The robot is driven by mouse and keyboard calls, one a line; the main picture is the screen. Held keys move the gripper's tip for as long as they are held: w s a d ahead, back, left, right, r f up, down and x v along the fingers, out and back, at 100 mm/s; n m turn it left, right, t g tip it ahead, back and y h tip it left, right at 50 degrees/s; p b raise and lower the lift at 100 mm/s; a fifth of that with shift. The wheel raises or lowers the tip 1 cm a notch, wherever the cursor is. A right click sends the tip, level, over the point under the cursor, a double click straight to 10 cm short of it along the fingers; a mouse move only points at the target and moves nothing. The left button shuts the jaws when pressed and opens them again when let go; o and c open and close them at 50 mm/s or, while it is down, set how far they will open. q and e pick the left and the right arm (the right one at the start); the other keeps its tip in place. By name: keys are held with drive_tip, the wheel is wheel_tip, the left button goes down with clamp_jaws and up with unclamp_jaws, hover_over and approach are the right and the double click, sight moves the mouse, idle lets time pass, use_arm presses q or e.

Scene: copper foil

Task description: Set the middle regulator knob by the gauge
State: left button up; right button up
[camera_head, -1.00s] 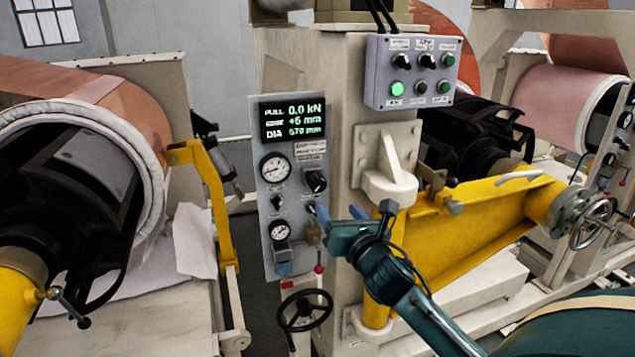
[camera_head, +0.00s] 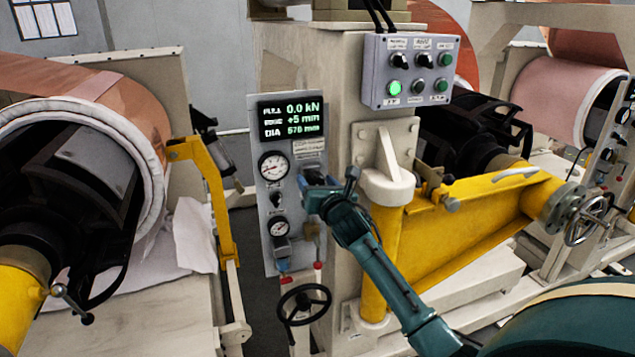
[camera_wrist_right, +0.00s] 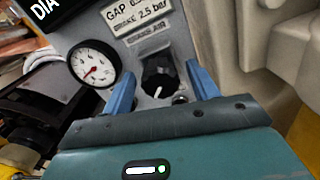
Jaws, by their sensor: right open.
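The regulator knob (camera_wrist_right: 158,75) is black with a white pointer line, on the grey panel (camera_head: 262,238). In the right wrist view it sits between the two blue fingers of my open right gripper (camera_wrist_right: 163,82); I cannot tell whether they touch it. In the head view my right gripper (camera_head: 313,184) is in front of the knob and mostly hides it. The round white gauge (camera_head: 273,165) is left of the knob; in the wrist view the gauge (camera_wrist_right: 92,63) has its needle toward the lower left. My left gripper is out of view.
A display (camera_head: 291,119) reads 0.0 kN, +5 mm. Below are a small knob (camera_head: 276,200), a lower gauge (camera_head: 278,227) and a handwheel (camera_head: 304,304). A button box (camera_head: 408,72) and yellow arm (camera_head: 455,235) stand right. A label (camera_wrist_right: 150,13) reads about 2.5 bar.

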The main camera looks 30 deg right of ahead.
drive_tip(key=shift+c, duration=0.3)
drive_tip(key=c, duration=0.9)
drive_tip(key=shift+m, duration=0.3)
